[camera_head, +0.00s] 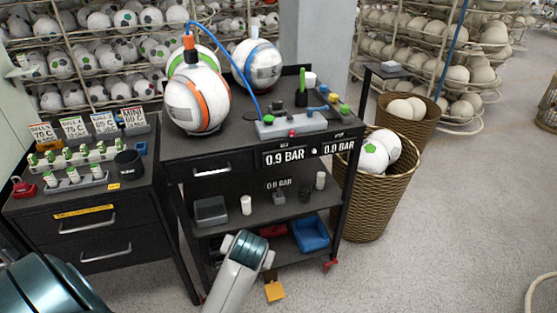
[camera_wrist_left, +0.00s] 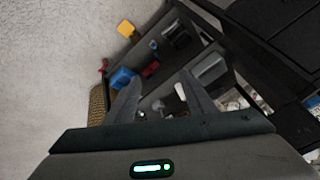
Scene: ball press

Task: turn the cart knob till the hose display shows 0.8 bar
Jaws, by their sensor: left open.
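The black cart (camera_head: 230,150) stands in the middle of the head view. Two displays on its front edge, a left one (camera_head: 284,156) and a right one (camera_head: 339,146), both read 0.9 BAR. A small dark round part (camera_head: 314,150) between them may be the knob; I cannot tell for sure. A blue hose (camera_head: 250,97) runs from the orange-striped ball (camera_head: 198,100) to a grey block (camera_head: 291,123) on the cart top. My left gripper (camera_wrist_left: 160,86) is open and empty, facing the cart's lower shelves. My right gripper is not in view.
A blue bin (camera_head: 310,234) and white cylinders (camera_head: 246,205) sit on the lower shelves. A dark drawer cabinet (camera_head: 90,225) stands left, a ball-filled wicker basket (camera_head: 378,205) right.

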